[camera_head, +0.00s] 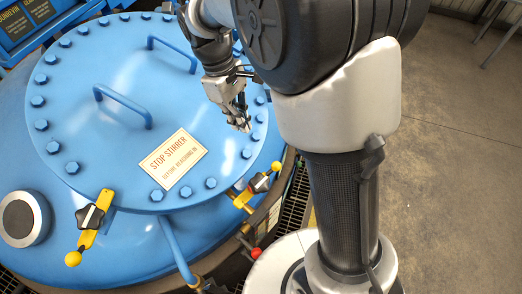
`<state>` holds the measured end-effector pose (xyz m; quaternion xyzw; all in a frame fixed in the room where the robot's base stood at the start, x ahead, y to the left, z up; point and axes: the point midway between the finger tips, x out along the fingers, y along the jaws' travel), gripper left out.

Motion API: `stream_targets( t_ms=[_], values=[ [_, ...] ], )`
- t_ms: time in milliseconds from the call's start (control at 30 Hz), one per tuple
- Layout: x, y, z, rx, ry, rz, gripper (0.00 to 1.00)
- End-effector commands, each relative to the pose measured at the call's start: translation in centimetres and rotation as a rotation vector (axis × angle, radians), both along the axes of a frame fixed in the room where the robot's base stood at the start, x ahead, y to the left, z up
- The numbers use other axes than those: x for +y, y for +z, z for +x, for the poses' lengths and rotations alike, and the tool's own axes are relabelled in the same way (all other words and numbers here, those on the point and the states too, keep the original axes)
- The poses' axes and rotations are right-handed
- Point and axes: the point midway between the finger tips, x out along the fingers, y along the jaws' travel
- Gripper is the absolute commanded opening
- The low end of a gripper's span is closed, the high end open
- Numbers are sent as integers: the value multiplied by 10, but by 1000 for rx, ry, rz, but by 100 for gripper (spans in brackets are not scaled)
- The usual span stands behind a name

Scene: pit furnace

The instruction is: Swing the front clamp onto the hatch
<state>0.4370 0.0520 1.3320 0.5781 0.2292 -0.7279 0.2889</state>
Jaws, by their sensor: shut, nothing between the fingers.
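The hatch (110,60) is a round blue lid with a ring of bolts, two blue handles and a "STOP STIRRER" label. Two yellow clamps with black star knobs and yellow ball ends show at its near edge. The left clamp (84,239) lies at the lower left, its ball pointing away from the lid. The right clamp (243,198) sits just off the lid's lower right edge, its ball pointing up and right. No marking tells which is the front one. My gripper (242,126) is shut and empty, pointing down near the lid's right rim, apart from both clamps.
A blue pipe (175,250) runs down from the lid's near edge. A round grey-rimmed port (22,218) stands at the left. A red knob (256,253) and dark grating (290,208) lie beside the vessel. Concrete floor (450,170) at the right is clear.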

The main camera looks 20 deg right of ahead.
Motion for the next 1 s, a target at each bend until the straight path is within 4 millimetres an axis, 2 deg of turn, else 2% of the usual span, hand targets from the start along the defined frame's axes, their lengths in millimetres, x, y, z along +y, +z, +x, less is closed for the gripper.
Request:
stream_targets(
  t_ms=[167,500,700,1000],
  values=[
    [-5,-27,-6,5,-2,-1,0],
    [-16,-97,-18,6,-1,-1,0],
    [-36,-98,-38,1,-3,0,0],
    [-42,-100,-45,0,-1,0,0]
  ],
)
